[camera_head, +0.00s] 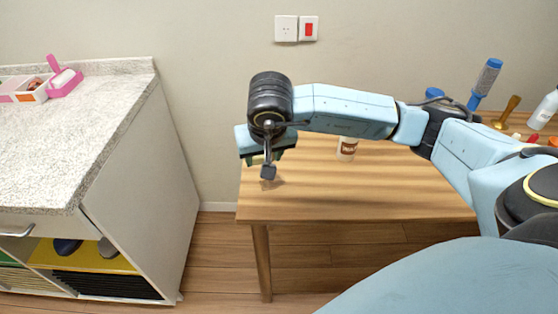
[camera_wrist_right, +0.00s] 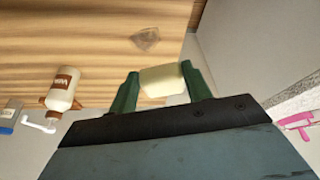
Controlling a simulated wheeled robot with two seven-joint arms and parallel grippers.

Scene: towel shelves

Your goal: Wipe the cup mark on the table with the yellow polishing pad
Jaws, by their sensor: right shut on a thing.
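My right gripper (camera_head: 262,158) hangs over the left end of the wooden table (camera_head: 350,190). In the right wrist view its two green fingers (camera_wrist_right: 163,86) are shut on the pale yellow polishing pad (camera_wrist_right: 163,78), one finger at each side. The cup mark (camera_wrist_right: 146,40) is a small greyish patch on the wood, just beyond the pad and a little left of it in that view. The pad looks apart from the mark; I cannot tell its height above the wood. In the head view my gripper mostly hides the pad. My left gripper is not in view.
A white bottle with a brown label (camera_wrist_right: 63,88) stands on the table; it also shows in the head view (camera_head: 347,148). A blue brush (camera_head: 486,80) and other items are at the table's right end. A stone-topped cabinet (camera_head: 90,120) stands left, across a gap.

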